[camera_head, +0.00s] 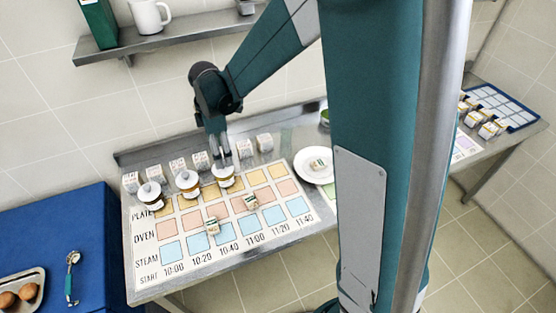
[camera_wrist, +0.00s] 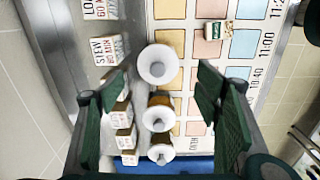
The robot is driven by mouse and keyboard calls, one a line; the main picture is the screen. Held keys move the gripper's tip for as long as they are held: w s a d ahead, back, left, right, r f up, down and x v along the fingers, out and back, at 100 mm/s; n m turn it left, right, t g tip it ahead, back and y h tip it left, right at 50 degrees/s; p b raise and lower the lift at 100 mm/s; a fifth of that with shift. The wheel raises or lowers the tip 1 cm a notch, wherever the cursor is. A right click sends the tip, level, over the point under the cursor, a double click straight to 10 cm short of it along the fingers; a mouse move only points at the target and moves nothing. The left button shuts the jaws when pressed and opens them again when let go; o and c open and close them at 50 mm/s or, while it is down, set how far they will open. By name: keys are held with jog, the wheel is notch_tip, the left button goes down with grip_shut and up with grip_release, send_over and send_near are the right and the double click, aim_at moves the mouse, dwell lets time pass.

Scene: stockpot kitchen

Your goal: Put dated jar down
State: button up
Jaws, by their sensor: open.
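Three jars with pale domed lids and amber bodies stand in a row along the mat's back edge. They are a left jar (camera_head: 151,197), a middle jar (camera_head: 188,185) and a right jar (camera_head: 225,181). My gripper (camera_head: 222,158) is directly above the right jar, its fingers pointing down. In the wrist view the open fingers of my gripper (camera_wrist: 162,88) lie either side of the jar row, with the nearest lid (camera_wrist: 158,65) between and just beyond the tips. I cannot read a date on any jar. The printed mat (camera_head: 147,253) has PLATE, OVEN and STEAM rows with times.
Several labelled white cartons (camera_head: 177,166) stand close behind the jars. A blue cabinet (camera_head: 60,235) with a tray of eggs and a scoop is at the left. A shelf (camera_head: 165,42) hangs above.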

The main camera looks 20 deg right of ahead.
jog(key=s+d+r+m+t, duration=0.2)
jog(key=s+d+r+m, duration=0.35)
jog(key=s+r, duration=0.3)
jog(key=s+d+r+m+t, duration=0.35)
jog(key=s+r+m, duration=0.25)
jog(key=s+r, duration=0.3)
jog(key=s+d+m, duration=0.1)
jog(key=s+m, duration=0.2)
jog(key=s, duration=0.2)
jog(key=s+d+m+t, duration=0.1)
jog(key=s+d+m, duration=0.1)
jog(key=s, duration=0.3)
jog(key=shift+d+f+m, duration=0.25)
jog(key=shift+f+m, duration=0.1)
jog(key=shift+m, duration=0.1)
